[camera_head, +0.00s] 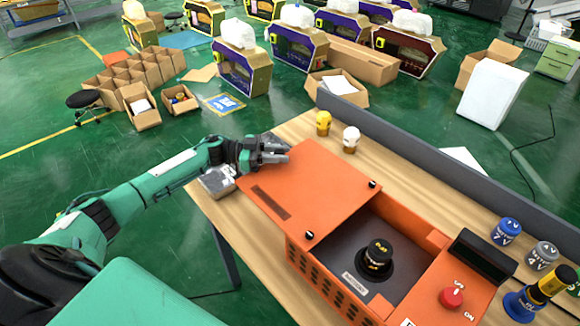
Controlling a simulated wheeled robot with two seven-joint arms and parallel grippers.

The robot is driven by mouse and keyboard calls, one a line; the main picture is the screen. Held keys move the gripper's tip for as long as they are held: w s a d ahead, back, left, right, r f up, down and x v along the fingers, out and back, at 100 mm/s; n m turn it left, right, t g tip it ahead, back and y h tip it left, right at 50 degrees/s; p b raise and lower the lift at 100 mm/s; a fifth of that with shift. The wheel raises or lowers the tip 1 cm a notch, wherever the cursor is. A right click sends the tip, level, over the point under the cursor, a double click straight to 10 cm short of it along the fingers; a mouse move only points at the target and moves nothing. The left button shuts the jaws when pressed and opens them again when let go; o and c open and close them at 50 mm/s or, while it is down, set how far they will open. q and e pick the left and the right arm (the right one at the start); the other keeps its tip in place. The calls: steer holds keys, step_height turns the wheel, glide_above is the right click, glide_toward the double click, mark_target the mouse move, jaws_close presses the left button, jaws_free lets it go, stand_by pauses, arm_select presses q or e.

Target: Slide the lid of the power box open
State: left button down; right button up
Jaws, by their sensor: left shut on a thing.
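The orange power box (310,270) stands on the wooden table. Its flat orange lid (310,185) is displaced to the left, and the right part of the box is uncovered. A black battery with a yellow top (377,257) stands upright in the dark open compartment. My left gripper (285,153) is at the lid's far left corner, with its fingers shut on the lid. The exact contact is partly hidden. My right gripper is not in view.
A red knob (451,297) sits on the box's right side. Blue (506,231), grey (542,255) and blue-yellow (540,292) batteries stand at the right. Yellow (323,123) and white-brown (351,139) ones stand behind the lid. A grey divider (450,180) runs along the table's back.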

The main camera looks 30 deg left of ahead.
arm_select(q)
steer(key=shift+w+a, duration=0.1)
steer(key=shift+a, duration=0.2)
steer(key=c, duration=1.2)
jaws_free()
steer(key=shift+o, duration=0.2)
steer(key=shift+a+f, duration=0.1)
steer(key=shift+a, duration=0.15)
steer(key=b+v, duration=0.4)
steer(key=v, duration=0.9)
steer(key=shift+s+b, duration=0.2)
steer(key=shift+b, duration=0.2)
